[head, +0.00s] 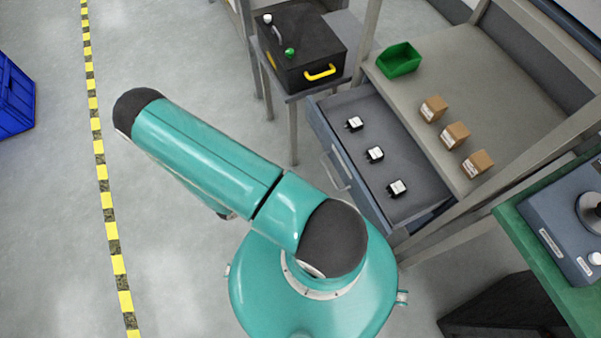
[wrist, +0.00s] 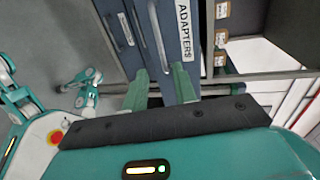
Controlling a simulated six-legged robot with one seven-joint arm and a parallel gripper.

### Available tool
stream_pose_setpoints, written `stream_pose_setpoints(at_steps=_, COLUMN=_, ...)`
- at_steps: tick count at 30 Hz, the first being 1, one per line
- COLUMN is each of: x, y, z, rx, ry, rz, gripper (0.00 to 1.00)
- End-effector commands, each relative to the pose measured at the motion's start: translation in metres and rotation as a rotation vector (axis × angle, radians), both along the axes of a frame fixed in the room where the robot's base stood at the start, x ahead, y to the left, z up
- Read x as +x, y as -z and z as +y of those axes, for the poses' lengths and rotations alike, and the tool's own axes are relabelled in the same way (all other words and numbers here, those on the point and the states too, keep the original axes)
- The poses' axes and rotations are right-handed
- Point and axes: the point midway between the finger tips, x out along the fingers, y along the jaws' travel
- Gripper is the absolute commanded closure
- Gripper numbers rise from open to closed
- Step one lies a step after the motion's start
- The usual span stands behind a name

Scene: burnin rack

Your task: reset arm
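My gripper (wrist: 160,86) shows in the wrist view with its two green fingers apart and nothing between them. A blue-grey drawer front labelled ADAPTERS (wrist: 186,45) is beyond the fingertips. I cannot tell whether the fingers touch it. In the head view my teal arm is bent out to the left, and my gripper is hidden.
The drawer (head: 406,207) is pulled open with three black adapters in it. On the bench (head: 475,75) are a green bin (head: 399,60) and three cardboard boxes (head: 455,134). A black case (head: 300,50) stands behind.

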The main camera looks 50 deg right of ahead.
Motion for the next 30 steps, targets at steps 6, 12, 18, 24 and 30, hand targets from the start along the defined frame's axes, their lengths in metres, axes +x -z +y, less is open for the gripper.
stream_pose_setpoints(at_steps=6, x=0.0, y=0.0, z=0.0, rx=0.0, ry=0.0, rz=0.0, gripper=0.72)
stream_pose_setpoints(at_steps=12, x=0.0, y=0.0, z=0.0, rx=0.0, ry=0.0, rz=0.0, gripper=0.72)
stream_pose_setpoints(at_steps=18, x=0.004, y=-0.004, z=0.001, rx=-0.002, ry=0.012, rz=-0.025, gripper=0.72)
stream_pose_setpoints(at_steps=24, x=0.031, y=-0.039, z=0.013, rx=-0.013, ry=0.12, rz=-0.234, gripper=0.72)
stream_pose_setpoints(at_steps=30, x=0.06, y=-0.091, z=0.029, rx=-0.028, ry=0.298, rz=-0.533, gripper=0.72)
